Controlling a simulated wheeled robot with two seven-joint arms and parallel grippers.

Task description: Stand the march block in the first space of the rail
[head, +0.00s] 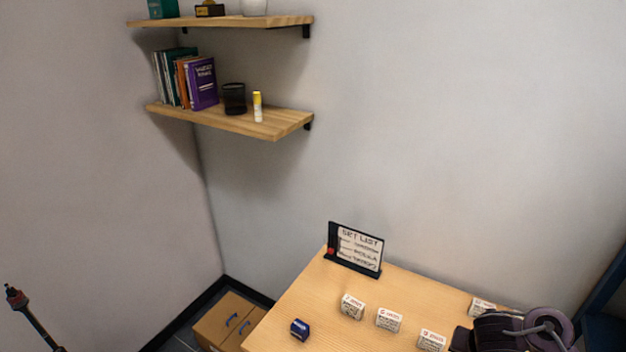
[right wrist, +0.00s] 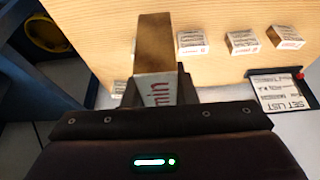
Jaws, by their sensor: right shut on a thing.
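In the right wrist view my right gripper (right wrist: 155,92) is shut on a block (right wrist: 158,88). It has a brown side and a pale face with red letters reading "min"; its title cannot be read, so I cannot tell if it is the march block. In the head view my right arm fills the lower right corner and hides the gripper and the held block. White printed blocks stand on the table: a left one (head: 351,307), a middle one (head: 388,320), a right one (head: 432,340) and a back one (head: 482,307). I cannot make out the rail.
A black set list stand (head: 354,249) is at the table's back left edge. A small dark blue object (head: 300,329) lies near the left edge. The wooden table (head: 300,290) is bare between them. Wall shelves (head: 235,118) hang at upper left.

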